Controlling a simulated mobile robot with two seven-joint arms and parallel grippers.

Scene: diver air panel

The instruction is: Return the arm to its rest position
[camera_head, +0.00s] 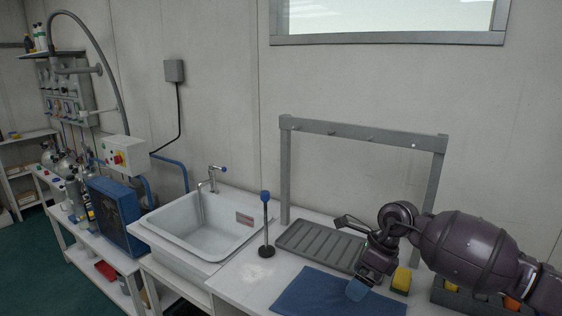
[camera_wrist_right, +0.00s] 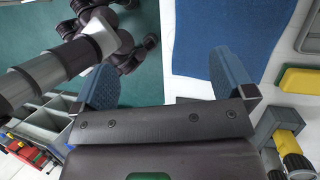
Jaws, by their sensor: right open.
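My right arm (camera_head: 470,248) comes in from the right of the head view, bent over the counter. Its gripper (camera_head: 358,289) points down above the blue mat (camera_head: 318,296). In the right wrist view the two blue-padded fingers of the right gripper (camera_wrist_right: 165,78) are spread wide with nothing between them. The blue mat (camera_wrist_right: 262,30) also shows there, beyond the right-hand finger. My left gripper does not show in either view.
A grey ribbed tray (camera_head: 310,240) lies under a grey hook rack (camera_head: 360,132). A yellow sponge (camera_head: 401,281) is close to the right gripper. A blue-topped stand (camera_head: 266,225) and a white sink (camera_head: 205,225) are to the left.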

